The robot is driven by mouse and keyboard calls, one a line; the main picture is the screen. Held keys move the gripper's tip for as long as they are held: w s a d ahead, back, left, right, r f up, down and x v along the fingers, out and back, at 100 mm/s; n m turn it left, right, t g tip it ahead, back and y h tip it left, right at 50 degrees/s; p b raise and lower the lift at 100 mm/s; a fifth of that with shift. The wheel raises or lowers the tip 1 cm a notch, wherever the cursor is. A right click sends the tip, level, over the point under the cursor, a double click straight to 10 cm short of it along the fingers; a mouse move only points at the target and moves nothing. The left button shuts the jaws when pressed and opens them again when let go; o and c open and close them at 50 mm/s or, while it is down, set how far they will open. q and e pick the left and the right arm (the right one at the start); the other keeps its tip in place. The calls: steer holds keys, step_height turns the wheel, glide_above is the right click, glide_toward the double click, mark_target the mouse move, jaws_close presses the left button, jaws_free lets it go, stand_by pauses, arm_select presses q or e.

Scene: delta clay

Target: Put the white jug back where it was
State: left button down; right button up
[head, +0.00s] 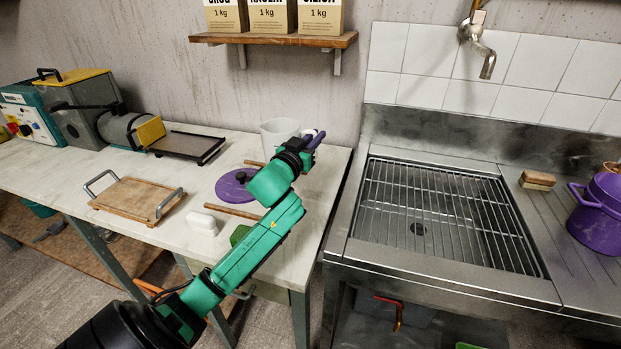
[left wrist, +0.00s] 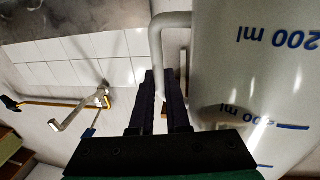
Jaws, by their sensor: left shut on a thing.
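The white jug (head: 278,132) is at the back right of the white table in the head view, near the wall. Its lower part is partly hidden behind my arm, so I cannot tell whether it touches the table. In the left wrist view the jug (left wrist: 255,60) fills the right side, with blue volume marks that read upside down. My left gripper (head: 314,139) is shut on the jug's handle (left wrist: 157,50), which runs down between the dark fingers (left wrist: 162,98). My right gripper is in neither view.
On the table (head: 150,158) lie a purple disc (head: 235,187), a wooden stick (head: 232,211), a white block (head: 201,224) and a wooden tray with handles (head: 137,198). A shelf (head: 290,40) with bags hangs above. The sink grate (head: 435,215) is empty; a purple pot (head: 598,215) stands right.

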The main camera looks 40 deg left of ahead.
arm_select(q)
step_height(320, 180, down, 11)
steer(key=b, duration=0.1)
steer(key=shift+r, duration=0.15)
steer(key=shift+w+b, duration=0.1)
steer(key=shift+b, duration=0.2)
steer(key=c, duration=1)
jaws_free()
steer(key=shift+o, duration=0.5)
steer(key=s+d, duration=0.1)
steer(key=s, duration=0.6)
steer(key=shift+s, duration=0.2)
steer(key=shift+d, duration=0.1)
